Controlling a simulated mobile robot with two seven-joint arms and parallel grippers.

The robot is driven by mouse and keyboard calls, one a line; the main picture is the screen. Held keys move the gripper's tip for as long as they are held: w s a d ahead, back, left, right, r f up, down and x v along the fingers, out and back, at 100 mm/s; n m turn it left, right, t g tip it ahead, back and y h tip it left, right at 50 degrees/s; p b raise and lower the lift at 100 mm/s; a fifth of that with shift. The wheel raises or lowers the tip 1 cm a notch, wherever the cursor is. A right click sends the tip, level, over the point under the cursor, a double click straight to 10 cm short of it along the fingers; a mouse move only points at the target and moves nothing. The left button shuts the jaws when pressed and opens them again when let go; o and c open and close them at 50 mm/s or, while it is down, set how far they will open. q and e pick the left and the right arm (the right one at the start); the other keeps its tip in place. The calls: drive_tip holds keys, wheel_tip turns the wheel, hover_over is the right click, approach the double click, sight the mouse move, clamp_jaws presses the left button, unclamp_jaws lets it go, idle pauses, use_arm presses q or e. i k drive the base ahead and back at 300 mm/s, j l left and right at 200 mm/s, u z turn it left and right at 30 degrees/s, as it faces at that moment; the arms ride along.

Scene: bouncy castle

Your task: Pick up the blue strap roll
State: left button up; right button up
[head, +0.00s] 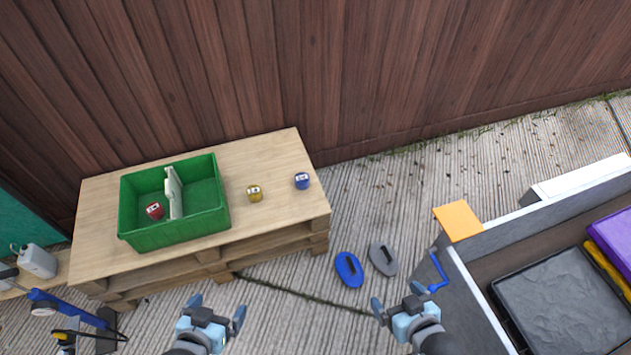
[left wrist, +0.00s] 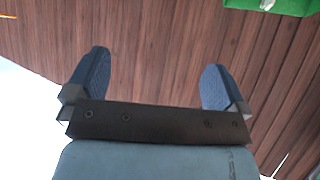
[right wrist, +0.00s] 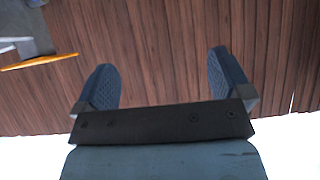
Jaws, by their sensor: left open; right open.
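The blue strap roll (head: 302,181) sits on the right end of the wooden pallet table (head: 285,222), near its right edge. A yellow strap roll (head: 254,193) stands to its left. A red strap roll (head: 155,211) lies in the left compartment of the green crate (head: 128,213). My left gripper (head: 215,308) is open and empty in front of the table, below the blue roll in the head view. My right gripper (head: 402,303) is open and empty to the right of the table. Neither wrist view shows the blue roll.
A grey-walled container with an orange flap (head: 458,220) stands at right. A grey jerrycan (head: 38,261) is at far left. A wooden fence (head: 330,70) closes the back.

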sight(302, 179)
drive_tip(key=i+j+u, duration=0.1)
drive_tip(key=i+j, duration=0.5)
drive_tip(key=i, duration=0.3)
drive_tip(key=i+j+u, duration=0.15)
drive_tip(key=i+j, duration=0.15)
drive_tip(key=i, duration=0.1)
